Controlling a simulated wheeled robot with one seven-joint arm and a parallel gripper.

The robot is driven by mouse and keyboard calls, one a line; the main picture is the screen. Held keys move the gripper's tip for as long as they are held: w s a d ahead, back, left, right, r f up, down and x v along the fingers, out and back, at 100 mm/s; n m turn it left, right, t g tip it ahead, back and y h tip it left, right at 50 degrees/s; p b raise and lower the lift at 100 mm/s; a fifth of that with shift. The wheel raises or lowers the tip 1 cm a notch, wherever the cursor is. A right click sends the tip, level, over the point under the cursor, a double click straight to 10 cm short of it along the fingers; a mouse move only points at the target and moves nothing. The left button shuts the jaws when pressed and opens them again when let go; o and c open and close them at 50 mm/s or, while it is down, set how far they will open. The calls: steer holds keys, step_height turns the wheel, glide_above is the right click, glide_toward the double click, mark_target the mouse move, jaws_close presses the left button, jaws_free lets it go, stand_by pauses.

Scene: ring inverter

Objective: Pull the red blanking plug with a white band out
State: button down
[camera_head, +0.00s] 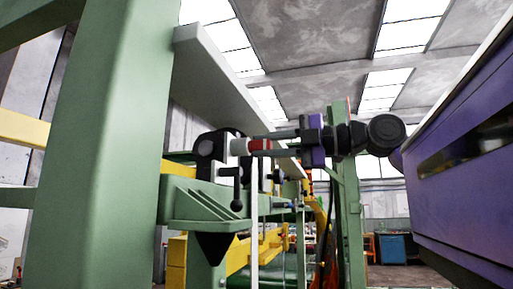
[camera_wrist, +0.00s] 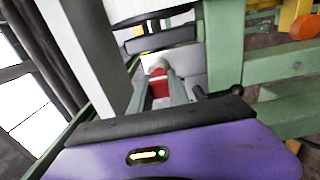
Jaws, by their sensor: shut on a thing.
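The red blanking plug (camera_head: 260,145) shows in the head view against a white cylindrical part (camera_head: 239,147) at the front of a black fitting (camera_head: 211,150) on the green frame. In the wrist view the plug (camera_wrist: 159,88) is red with a white part beyond it. My gripper (camera_wrist: 160,82), with a purple body (camera_head: 317,140), reaches in from the right in the head view. Its two grey fingers are shut on the plug, one on each side. The fingers hide part of the plug. I cannot tell how deep it sits in the fitting.
A green bracket (camera_head: 205,208) and a black ball-ended lever (camera_head: 237,204) are just below the fitting. A large green post (camera_head: 110,140) stands left. A pale slanted beam (camera_head: 215,75) passes close above. An orange part (camera_wrist: 305,27) shows at the wrist view's upper right.

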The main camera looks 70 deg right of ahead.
steer(key=shift+s, duration=0.1)
steer(key=shift+s+d, duration=0.15)
steer(key=shift+s, duration=1.3)
steer(key=shift+s+d, duration=0.1)
steer(key=shift+s, duration=1.35)
steer(key=s, duration=0.8)
steer(key=shift+s+d, duration=0.15)
steer(key=shift+d, duration=0.2)
